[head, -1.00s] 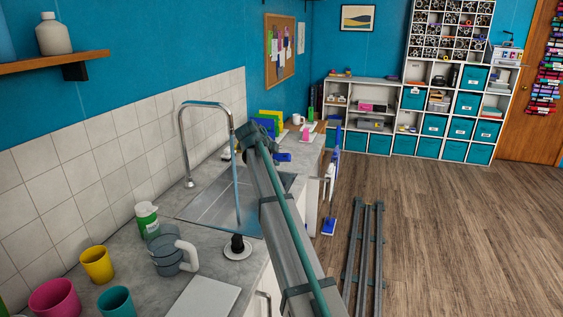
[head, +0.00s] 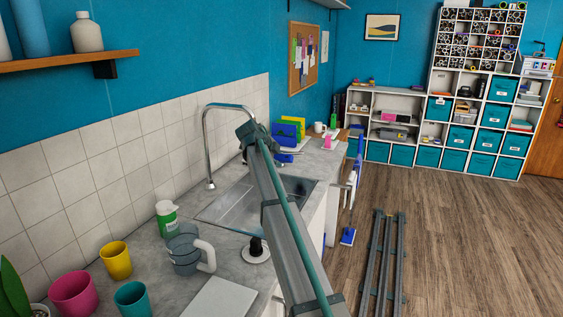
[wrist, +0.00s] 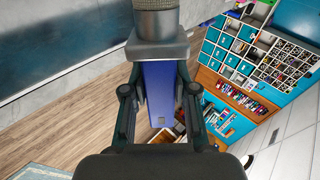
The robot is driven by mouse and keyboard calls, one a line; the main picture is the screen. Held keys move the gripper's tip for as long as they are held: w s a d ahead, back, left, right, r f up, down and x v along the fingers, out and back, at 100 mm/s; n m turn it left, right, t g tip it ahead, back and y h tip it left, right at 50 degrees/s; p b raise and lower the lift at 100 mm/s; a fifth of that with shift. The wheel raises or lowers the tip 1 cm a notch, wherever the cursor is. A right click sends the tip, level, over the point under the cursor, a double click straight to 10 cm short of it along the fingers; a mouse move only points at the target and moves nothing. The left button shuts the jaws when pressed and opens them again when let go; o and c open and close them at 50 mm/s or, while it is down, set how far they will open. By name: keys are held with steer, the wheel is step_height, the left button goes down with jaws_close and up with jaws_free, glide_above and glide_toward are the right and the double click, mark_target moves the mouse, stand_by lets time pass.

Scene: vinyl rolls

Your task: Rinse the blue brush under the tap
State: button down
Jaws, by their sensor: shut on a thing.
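My gripper (wrist: 159,88) is shut on a blue block-like piece (wrist: 160,92), probably the blue brush, in the wrist view. In the head view my gripper is mostly hidden behind my arm, and a small blue part (head: 285,158) shows just right of the arm's end. The tap (head: 207,145) arches over the steel sink (head: 238,208), its spout pointing down. No water stream is visible.
On the counter stand a green-white bottle (head: 167,219), a grey jug (head: 184,250), and yellow (head: 116,260), pink (head: 74,293) and teal (head: 132,299) cups. Colourful items (head: 291,127) stand behind the sink. Grey rails (head: 382,265) lie on the open floor.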

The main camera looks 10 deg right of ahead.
steer(key=shift+w+a, duration=0.1)
stand_by(0.6)
steer(key=s+d+b, duration=0.1)
steer(key=s+d, duration=0.3)
steer(key=d, duration=0.2)
steer(key=shift+s+d, duration=0.25)
steer(key=shift+s, duration=0.05)
stand_by(0.7)
steer(key=shift+r, duration=0.1)
stand_by(1.2)
steer(key=s+d+r+p, duration=0.1)
steer(key=s+d+r, duration=0.2)
steer(key=d+r, duration=0.2)
steer(key=shift+s+r+p, duration=0.25)
steer(key=shift+r+p, duration=0.05)
steer(key=shift+r, duration=0.15)
stand_by(0.4)
